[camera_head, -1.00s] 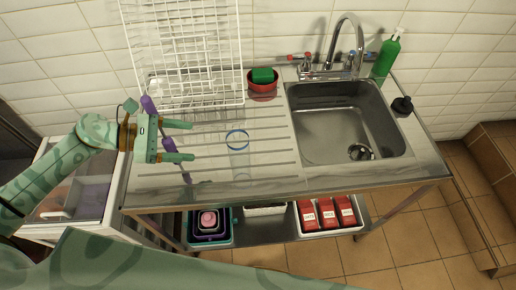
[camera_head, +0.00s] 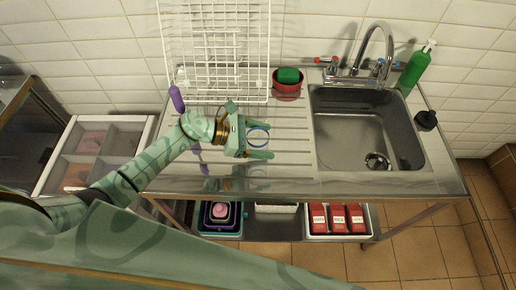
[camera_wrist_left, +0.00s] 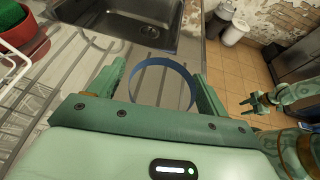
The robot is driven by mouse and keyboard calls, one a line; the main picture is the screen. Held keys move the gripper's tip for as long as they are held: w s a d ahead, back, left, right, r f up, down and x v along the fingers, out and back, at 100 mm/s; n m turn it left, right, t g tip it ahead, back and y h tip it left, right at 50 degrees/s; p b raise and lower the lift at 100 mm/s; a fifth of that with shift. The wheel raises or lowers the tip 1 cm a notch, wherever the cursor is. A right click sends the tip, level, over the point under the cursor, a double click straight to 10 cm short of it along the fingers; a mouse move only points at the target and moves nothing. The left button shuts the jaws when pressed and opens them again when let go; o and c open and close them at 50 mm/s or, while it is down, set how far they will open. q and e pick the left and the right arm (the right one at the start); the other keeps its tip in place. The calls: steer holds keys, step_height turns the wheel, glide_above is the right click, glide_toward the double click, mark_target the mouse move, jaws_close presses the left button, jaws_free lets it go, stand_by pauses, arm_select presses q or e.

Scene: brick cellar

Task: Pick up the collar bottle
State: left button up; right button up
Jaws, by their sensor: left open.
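The collar bottle (camera_head: 258,127) is clear, with a blue ring around it, and stands on the ribbed drainboard left of the sink. Its clear body is hard to make out. My left gripper (camera_head: 266,141) is open, with one finger on each side of the bottle in the head view. In the left wrist view the blue ring (camera_wrist_left: 163,62) shows between the two fingertips (camera_wrist_left: 160,80). I cannot tell whether the fingers touch the bottle. My right gripper (camera_wrist_left: 250,104) shows small at the right of the left wrist view, away from the bottle, its jaws unclear.
A white wire rack (camera_head: 215,50) stands behind my left gripper. A red bowl with a green sponge (camera_head: 288,75) is at the back. The sink (camera_head: 365,135) lies to the right, with a green soap bottle (camera_head: 415,68) behind it. A purple-handled tool (camera_head: 177,99) lies left.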

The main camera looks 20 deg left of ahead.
arm_select(q)
steer(key=shift+w+d+f, duration=0.1)
steer(key=shift+d+f, duration=0.05)
steer(key=shift+d, duration=0.2)
steer(key=c, duration=1.4)
steer(key=shift+a, duration=0.1)
